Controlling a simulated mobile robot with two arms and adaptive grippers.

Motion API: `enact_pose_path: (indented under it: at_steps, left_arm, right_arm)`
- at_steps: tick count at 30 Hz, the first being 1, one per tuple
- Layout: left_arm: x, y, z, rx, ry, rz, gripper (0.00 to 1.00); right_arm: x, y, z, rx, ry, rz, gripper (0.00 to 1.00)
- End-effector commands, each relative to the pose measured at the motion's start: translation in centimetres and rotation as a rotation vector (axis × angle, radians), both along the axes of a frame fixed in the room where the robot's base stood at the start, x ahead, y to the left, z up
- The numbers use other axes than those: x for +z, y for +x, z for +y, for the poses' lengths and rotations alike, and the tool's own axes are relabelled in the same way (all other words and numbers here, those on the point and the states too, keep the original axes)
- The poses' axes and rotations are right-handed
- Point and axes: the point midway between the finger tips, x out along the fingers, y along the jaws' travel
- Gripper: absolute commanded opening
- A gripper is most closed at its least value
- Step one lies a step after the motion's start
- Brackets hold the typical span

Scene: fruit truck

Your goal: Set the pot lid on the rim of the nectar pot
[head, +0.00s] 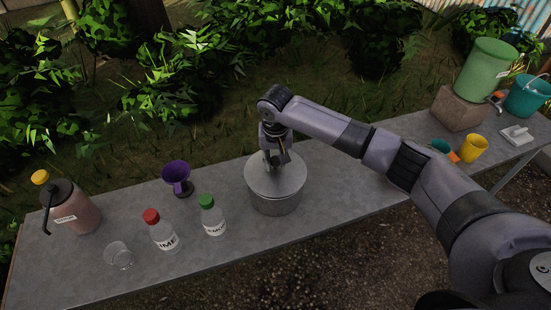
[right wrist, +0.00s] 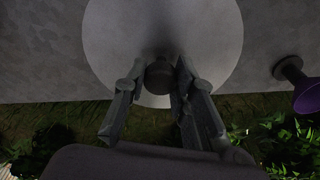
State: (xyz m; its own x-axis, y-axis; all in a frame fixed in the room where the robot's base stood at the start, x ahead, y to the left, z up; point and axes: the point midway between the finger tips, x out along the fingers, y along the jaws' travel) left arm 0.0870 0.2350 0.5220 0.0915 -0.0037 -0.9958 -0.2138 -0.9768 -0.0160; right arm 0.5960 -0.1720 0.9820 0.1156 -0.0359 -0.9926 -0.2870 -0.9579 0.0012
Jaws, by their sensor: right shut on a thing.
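The nectar pot (head: 276,204) is a round metal pot standing near the middle of the grey table. The pot lid (head: 289,179) is a flat round metal disc lying over the pot's top; no clear gap shows between it and the rim. In the right wrist view the lid (right wrist: 208,40) is a pale disc with a dark round knob (right wrist: 159,76). My right gripper (head: 276,163) points down at the lid's middle, and its fingers (right wrist: 158,88) are shut around the knob. The rim is hidden under the lid. My left gripper is out of view.
At the far right are a green dispenser (head: 484,70) and yellow cup (head: 473,148).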

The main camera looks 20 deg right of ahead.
Motion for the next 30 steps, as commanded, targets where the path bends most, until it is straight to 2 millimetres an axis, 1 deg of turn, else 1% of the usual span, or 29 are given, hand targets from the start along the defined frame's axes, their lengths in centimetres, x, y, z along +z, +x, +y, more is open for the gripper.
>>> enact_pose_path:
  at_steps: [21, 27, 28, 30]
  left_arm:
    - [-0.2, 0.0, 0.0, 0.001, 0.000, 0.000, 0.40]
    - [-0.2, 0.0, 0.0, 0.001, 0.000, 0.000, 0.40]
    - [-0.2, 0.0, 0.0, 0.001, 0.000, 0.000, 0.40]
    - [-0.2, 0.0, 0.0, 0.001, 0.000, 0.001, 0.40]
  right_arm:
    - [-1.4, 0.0, 0.0, 0.000, 0.001, -0.001, 0.00]
    - [-1.4, 0.0, 0.0, 0.000, 0.001, -0.001, 0.00]
    - [-1.4, 0.0, 0.0, 0.000, 0.001, -0.001, 0.25]
    - [-1.3, 0.0, 0.0, 0.000, 0.001, -0.001, 0.30]
